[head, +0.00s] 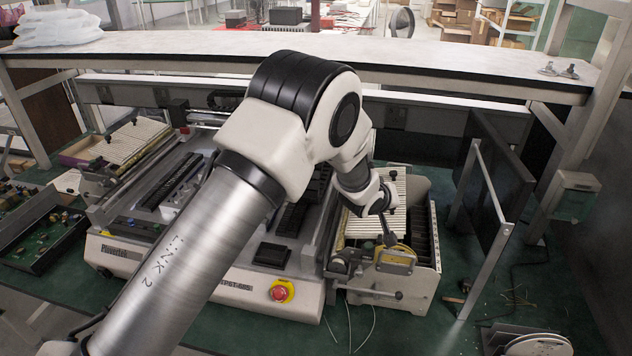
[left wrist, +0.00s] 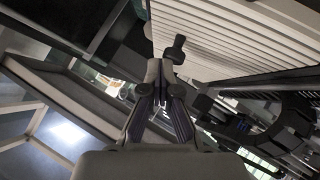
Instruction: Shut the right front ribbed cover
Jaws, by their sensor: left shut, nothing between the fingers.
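The right front ribbed cover (head: 362,228) is a pale slatted panel on the white box at the right end of the machine. My left arm crosses in front and hides part of it. In the left wrist view, the ribbed cover (left wrist: 235,35) fills the upper right, with a black knob (left wrist: 175,50) at its edge. My left gripper (head: 389,240) is shut and empty at the cover. In the left wrist view, the fingertips of the gripper (left wrist: 158,68) are close to the knob; I cannot tell whether they touch. My right gripper is not in view.
Another ribbed cover (head: 130,142) slants up at the machine's left end. A red stop button (head: 280,292) is on the machine's front. A dark upright panel (head: 490,185) stands to the right of the box. A shelf (head: 450,58) spans the back.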

